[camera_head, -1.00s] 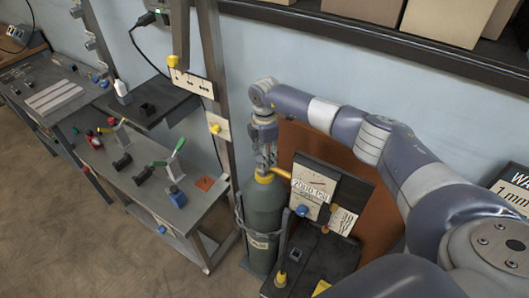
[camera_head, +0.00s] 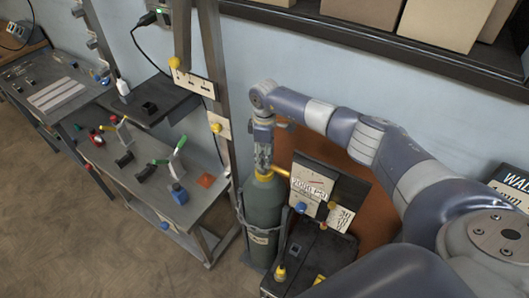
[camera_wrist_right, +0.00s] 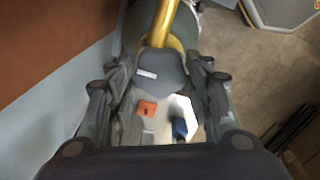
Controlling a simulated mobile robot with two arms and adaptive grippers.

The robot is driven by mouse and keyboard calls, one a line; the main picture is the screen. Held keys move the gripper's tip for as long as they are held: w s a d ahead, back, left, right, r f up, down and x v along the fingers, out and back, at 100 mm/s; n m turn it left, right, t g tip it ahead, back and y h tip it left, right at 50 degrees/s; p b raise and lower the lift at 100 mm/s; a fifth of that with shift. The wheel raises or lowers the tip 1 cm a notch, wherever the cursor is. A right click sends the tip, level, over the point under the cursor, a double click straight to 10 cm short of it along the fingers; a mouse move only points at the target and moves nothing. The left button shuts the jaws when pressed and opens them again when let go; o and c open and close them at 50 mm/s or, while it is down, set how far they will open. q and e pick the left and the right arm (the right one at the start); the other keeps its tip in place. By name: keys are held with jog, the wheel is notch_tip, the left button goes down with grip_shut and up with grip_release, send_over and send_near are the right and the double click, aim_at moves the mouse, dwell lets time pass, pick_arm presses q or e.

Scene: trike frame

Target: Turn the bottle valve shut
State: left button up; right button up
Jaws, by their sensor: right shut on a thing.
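The tall green gas bottle (camera_head: 262,210) stands upright in a grey holder, with a yellow collar at its neck. My right gripper (camera_head: 264,168) points straight down onto the bottle's top from above. In the right wrist view, the fingers of my right gripper (camera_wrist_right: 160,85) are on both sides of a dark grey valve knob (camera_wrist_right: 160,68) with a small white mark, and they are shut on it. A yellow pipe (camera_wrist_right: 165,22) runs out from beneath the knob. The head view hides the knob behind the fingers. My left gripper is in neither view.
A dark stand (camera_head: 328,178) with white labels is close right of the bottle. A grey post (camera_head: 212,60) and a bench (camera_head: 190,205) with tools are to the left. A shelf with boxes (camera_head: 445,22) hangs above; floor is clear at lower left.

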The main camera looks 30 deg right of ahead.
jog(key=shift+w+d+r, duration=0.1)
jog(key=shift+r, duration=0.05)
jog(key=o, duration=1)
jog(key=shift+o, duration=0.4)
notch_tip(320, 180, up, 12)
